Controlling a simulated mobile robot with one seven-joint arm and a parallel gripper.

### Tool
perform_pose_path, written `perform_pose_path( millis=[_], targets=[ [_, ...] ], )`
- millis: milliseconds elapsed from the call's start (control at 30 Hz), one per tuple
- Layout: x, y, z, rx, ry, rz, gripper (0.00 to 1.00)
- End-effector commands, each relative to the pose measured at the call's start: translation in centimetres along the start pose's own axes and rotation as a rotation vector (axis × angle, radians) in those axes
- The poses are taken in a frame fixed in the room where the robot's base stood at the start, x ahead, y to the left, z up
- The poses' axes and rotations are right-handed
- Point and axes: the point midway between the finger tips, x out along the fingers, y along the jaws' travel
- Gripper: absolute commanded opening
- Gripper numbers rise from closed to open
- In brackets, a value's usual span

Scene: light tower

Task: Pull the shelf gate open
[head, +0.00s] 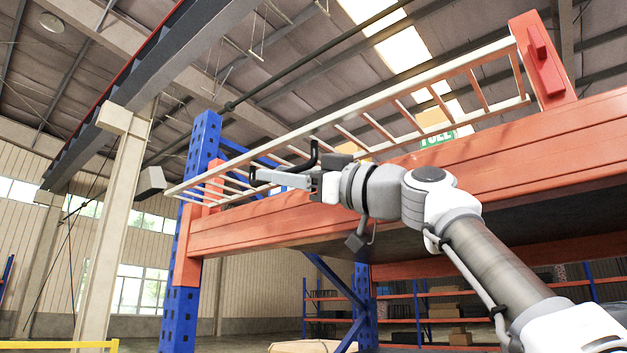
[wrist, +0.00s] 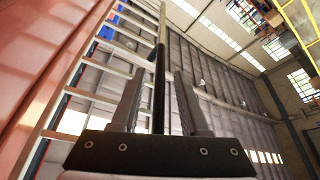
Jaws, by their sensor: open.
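The gate (head: 420,82) is a long cream ladder-like frame along the top of the orange shelf beam (head: 400,185). It runs from a red post (head: 545,65) at the right to the blue upright at the left. A black bent handle (head: 314,150) stands on its near side. My gripper (head: 262,180) is open at the handle, level with the lower part of the gate. In the wrist view the black handle bar (wrist: 159,85) runs upright between the two open fingers of my gripper (wrist: 158,80). I cannot tell whether they touch it.
A blue upright (head: 180,270) carries the left end of the beam. A cream column (head: 115,220) stands farther left. The space in front of the beam at left looks clear. Racks with boxes (head: 450,305) stand low in the background.

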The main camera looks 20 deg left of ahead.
Motion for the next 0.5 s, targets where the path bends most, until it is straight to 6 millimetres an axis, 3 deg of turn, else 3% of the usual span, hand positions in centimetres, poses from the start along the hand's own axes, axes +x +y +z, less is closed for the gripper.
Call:
perform_pose_path(
  millis=[267,500],
  targets=[
    [-2.3,-0.1,0.4,-0.001,0.000,0.002,0.45],
    [-7.1,-0.1,0.6,-0.003,-0.001,0.005,0.45]
  ],
)
